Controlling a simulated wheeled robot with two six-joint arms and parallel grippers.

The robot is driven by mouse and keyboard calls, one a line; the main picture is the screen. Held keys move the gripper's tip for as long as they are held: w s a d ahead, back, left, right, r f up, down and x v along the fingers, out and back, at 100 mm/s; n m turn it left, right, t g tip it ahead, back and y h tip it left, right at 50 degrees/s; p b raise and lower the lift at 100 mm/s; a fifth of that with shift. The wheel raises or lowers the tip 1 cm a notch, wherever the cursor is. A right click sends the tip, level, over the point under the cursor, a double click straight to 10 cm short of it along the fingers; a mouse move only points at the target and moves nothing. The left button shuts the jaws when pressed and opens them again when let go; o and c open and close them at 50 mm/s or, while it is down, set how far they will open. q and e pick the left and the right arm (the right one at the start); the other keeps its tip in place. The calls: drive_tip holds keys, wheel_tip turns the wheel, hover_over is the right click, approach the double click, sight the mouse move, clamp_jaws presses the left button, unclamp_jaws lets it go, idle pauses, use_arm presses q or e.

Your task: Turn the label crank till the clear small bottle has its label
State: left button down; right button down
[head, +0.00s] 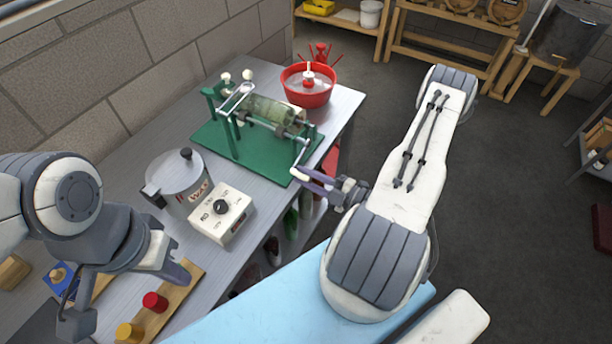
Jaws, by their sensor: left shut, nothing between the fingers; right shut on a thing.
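The labelling machine stands on a green base (225,150) on the bench. A clear, greenish bottle (262,108) lies on its side across its rollers. I cannot make out a label on it. The crank arm (304,150) hangs from the machine's right end, pointing down towards me. My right gripper (305,178) is shut on the crank's handle, which its fingers mostly hide. My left gripper (177,272) is shut and empty, low over the wooden board at the bench's front left.
A red bowl (306,92) stands behind the machine. A lidded metal pot (178,178) and a white control box with a knob (222,212) stand left of it. The wooden board (185,293) carries red (155,301) and yellow (130,333) pieces. Bottles sit under the bench.

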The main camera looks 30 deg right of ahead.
drive_tip(key=c, duration=0.7)
unclamp_jaws()
drive_tip(key=shift+c, duration=0.2)
drive_tip(key=shift+s+d, duration=0.2)
drive_tip(key=shift+s, duration=0.15)
drive_tip(key=b+v, duration=0.3)
drive_tip(key=v, duration=0.6)
drive_tip(key=shift+s, duration=0.35)
